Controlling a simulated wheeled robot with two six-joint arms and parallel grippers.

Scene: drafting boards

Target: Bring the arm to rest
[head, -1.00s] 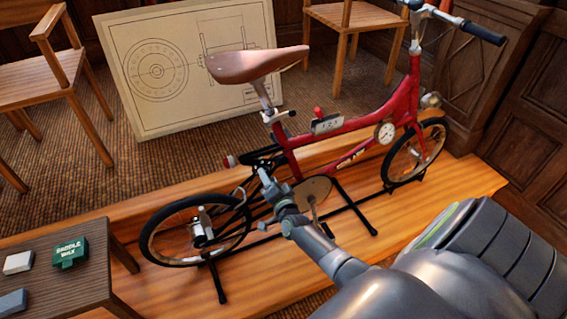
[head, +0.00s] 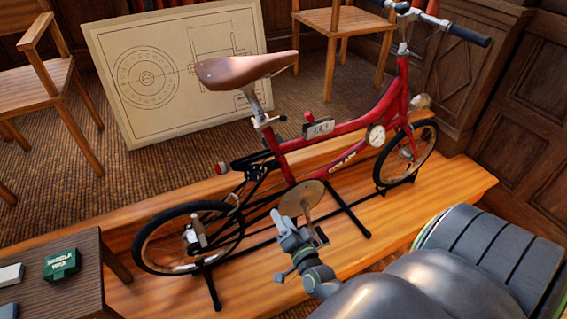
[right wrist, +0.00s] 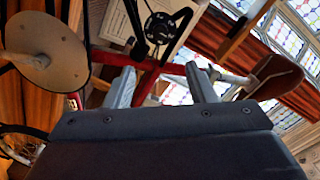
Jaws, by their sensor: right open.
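My right gripper (head: 290,226) is in front of the red bicycle (head: 345,130), near its round crank disc (head: 300,198) in the head view. In the right wrist view the two fingers of my right gripper (right wrist: 163,86) stand apart with nothing between them that they hold. The crank disc (right wrist: 45,52) shows at the left there, and the brown saddle (right wrist: 274,76) at the right. My left gripper is not in view.
The bicycle stands on a wooden platform (head: 262,283) with a black stand. A dark side table (head: 60,293) at the lower left bears a green box (head: 62,264) and a white block (head: 11,274). A drawing board (head: 180,112) and wooden chairs (head: 42,90) are behind.

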